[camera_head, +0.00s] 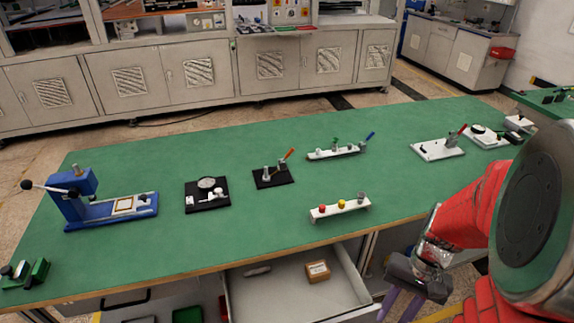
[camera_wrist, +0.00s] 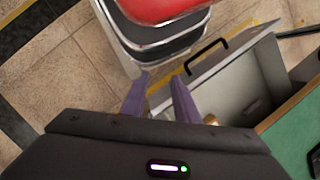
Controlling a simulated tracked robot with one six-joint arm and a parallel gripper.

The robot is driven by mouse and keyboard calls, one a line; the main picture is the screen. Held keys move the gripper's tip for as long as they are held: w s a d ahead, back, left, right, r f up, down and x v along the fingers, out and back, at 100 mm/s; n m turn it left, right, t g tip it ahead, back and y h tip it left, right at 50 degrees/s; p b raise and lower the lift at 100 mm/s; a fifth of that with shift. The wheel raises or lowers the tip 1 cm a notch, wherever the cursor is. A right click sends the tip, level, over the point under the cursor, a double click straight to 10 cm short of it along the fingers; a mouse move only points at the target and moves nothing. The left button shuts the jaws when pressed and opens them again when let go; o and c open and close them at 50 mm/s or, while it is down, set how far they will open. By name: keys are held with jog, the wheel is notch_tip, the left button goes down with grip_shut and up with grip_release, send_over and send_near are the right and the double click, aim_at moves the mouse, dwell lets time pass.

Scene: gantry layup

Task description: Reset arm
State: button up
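My red arm reaches in at the right of the head view. My gripper (camera_head: 399,308) hangs low there, in front of the table's front edge and just right of the open drawer (camera_head: 284,296). Its tips run off the bottom of the picture. In the wrist view, the two purple fingers of my gripper (camera_wrist: 159,82) stand apart with nothing between them. The drawer (camera_wrist: 253,77) and its black handle (camera_wrist: 207,53) lie beyond them.
The green table (camera_head: 250,237) carries a blue press (camera_head: 110,205), black fixtures (camera_head: 207,194), a white stand with coloured knobs (camera_head: 340,209) and white trays (camera_head: 438,149). A small brown box (camera_head: 317,270) lies in the drawer. Grey cabinets (camera_head: 190,75) stand behind.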

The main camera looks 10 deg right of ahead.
jog(key=w+a+r+n+t+h, duration=0.1)
jog(key=a+r+n+t, duration=0.2)
jog(key=a+r, duration=0.3)
jog(key=w+a+r+n+t+h, duration=0.1)
jog(key=a+r, duration=0.6)
jog(key=r, duration=0.7)
jog(key=n+t+h, duration=0.1)
jog(key=n+t, duration=0.1)
jog(key=t, duration=0.1)
jog(key=shift+w+t, duration=0.4)
